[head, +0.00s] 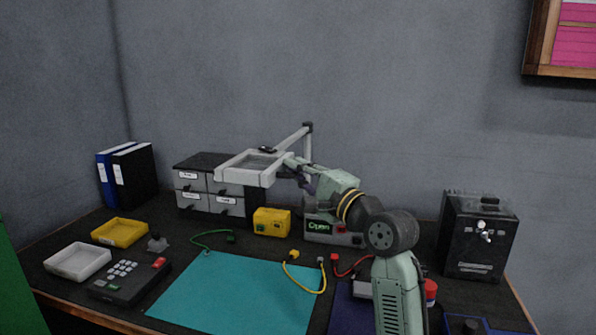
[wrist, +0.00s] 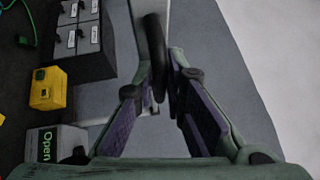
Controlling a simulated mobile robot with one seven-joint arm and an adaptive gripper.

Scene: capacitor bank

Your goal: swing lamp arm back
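The lamp has a pale square head (head: 255,166) at the end of a jointed lamp arm (head: 293,139), which runs back to an upright post (head: 308,143) behind the table's middle. In the head view my gripper (head: 288,170) is at the right side of the lamp head. In the wrist view my gripper (wrist: 160,82) has its two fingers close on both sides of a dark handle (wrist: 154,45) on the lamp. The fingers look shut on it. A pale lamp bar (wrist: 147,8) runs behind the handle; my fingertips hide part of it.
Grey drawers (head: 210,186) stand left of the lamp, a yellow box (head: 271,222) and a grey unit reading "Open" (head: 330,231) below it. A black case (head: 478,238) stands at right. A teal mat (head: 235,292) covers the front; cables lie around it.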

